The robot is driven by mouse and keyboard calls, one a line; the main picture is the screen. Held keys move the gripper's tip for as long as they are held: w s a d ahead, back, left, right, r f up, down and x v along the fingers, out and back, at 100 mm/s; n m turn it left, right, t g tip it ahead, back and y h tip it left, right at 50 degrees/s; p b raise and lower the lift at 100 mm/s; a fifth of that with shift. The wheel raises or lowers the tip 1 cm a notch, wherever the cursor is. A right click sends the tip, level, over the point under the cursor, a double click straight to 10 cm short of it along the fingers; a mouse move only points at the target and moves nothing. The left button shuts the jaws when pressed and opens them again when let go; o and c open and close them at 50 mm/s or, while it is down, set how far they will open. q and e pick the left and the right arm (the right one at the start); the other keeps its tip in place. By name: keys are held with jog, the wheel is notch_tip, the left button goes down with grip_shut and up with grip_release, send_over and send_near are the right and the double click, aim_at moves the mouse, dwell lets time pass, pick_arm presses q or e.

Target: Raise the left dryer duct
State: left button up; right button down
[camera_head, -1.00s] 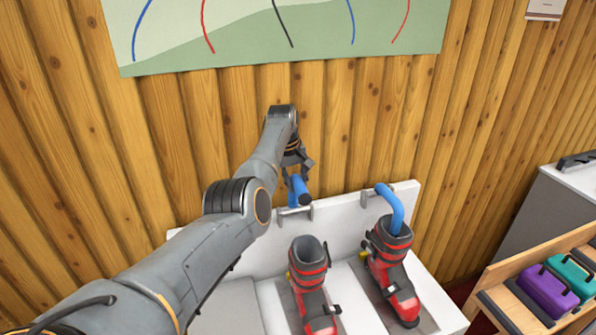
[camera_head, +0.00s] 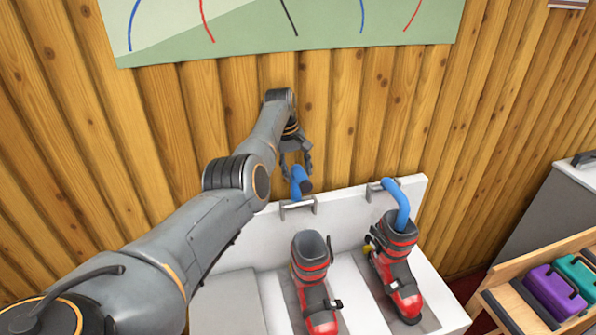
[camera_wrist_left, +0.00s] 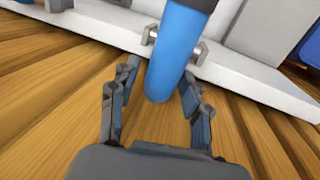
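The left dryer duct (camera_head: 298,180) is a short blue tube with a dark end. It stands up at the back panel, clear of the left boot (camera_head: 312,285), with its dark end toward me. My left gripper (camera_head: 297,168) is just above and behind it, fingers spread. In the left wrist view the blue duct (camera_wrist_left: 172,52) runs between the two open fingers (camera_wrist_left: 158,88), with gaps visible beside it. The right duct (camera_head: 401,205) bends down into the right boot (camera_head: 397,270). My right gripper is not in view.
The white dryer (camera_head: 345,222) stands against the log wall, with metal brackets (camera_head: 298,205) by the ducts. A wooden rack with a purple case (camera_head: 555,292) and a teal case (camera_head: 578,272) is at the right. A grey cabinet stands behind it.

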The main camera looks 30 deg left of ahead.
pick_arm(q)
jog(key=shift+f, duration=0.15)
notch_tip(320, 180, up, 12)
jog(key=s+a, duration=0.1)
jog(key=shift+s+a, duration=0.35)
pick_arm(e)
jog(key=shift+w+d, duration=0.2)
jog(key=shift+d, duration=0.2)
pick_arm(q)
jog(key=shift+f, duration=0.15)
